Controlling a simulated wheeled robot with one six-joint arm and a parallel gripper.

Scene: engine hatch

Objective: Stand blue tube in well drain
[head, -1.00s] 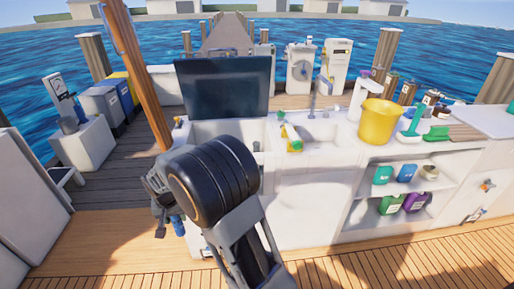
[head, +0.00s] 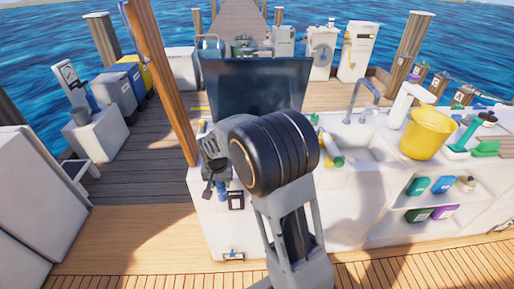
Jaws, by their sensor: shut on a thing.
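My gripper (head: 213,187) hangs at the left front corner of the white counter, partly hidden behind my own dark, thick arm joint. It is shut on a small blue piece (head: 222,189), which looks like the blue tube; only a short part of it shows. The open dark hatch lid (head: 255,92) stands up behind my arm. The well below the lid is mostly hidden by my arm, and I cannot see its drain. I cannot tell the tube's exact tilt.
A wooden post (head: 162,85) rises close to the left of my gripper. A sink (head: 365,147) with a tap, a green-and-yellow bottle (head: 331,152) and a yellow bucket (head: 428,132) are to the right. Wooden deck (head: 140,235) lies open at the front left.

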